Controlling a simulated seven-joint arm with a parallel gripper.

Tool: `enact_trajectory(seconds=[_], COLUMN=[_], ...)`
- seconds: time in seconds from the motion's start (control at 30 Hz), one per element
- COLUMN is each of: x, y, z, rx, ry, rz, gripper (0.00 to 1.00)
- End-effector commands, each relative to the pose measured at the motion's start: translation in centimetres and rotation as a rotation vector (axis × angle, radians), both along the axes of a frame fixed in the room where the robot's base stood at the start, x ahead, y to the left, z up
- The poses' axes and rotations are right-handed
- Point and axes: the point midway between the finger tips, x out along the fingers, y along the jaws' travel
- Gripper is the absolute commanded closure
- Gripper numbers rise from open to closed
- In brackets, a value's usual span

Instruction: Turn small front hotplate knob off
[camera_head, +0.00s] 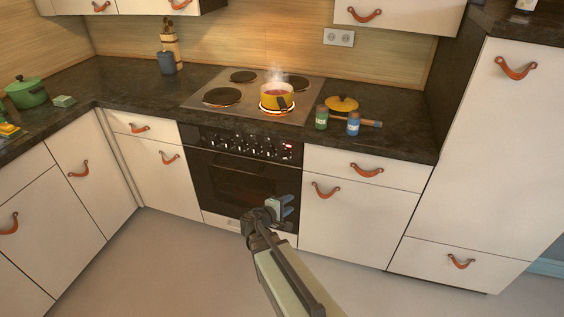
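The oven's dark control panel (245,144) carries a row of several small knobs (241,146) below the cooktop. Which knob belongs to the small front hotplate cannot be told at this size. The front right hotplate (264,110) glows orange-red under a steaming yellow pot (275,97) with reddish contents. The front left hotplate (222,97) is dark. My gripper (288,207) is in front of the oven's lower right part, below the knobs and apart from them. Its fingers look spread, with nothing between them.
Drawers with leather pulls (367,170) flank the oven door (235,180). The floor in front is clear.

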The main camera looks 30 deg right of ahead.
Motion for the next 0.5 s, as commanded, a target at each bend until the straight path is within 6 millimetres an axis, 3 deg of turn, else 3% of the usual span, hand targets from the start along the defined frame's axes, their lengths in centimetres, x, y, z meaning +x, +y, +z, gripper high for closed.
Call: enact_trajectory(seconds=[0.23, 0.5], x=[4.3, 6.8], y=[1.0, 2.9], z=[4.6, 6.6], rx=[-0.291, -0.446], ry=[0.014, 0.039], rz=[0.233, 0.396], gripper=[0.61, 0.61])
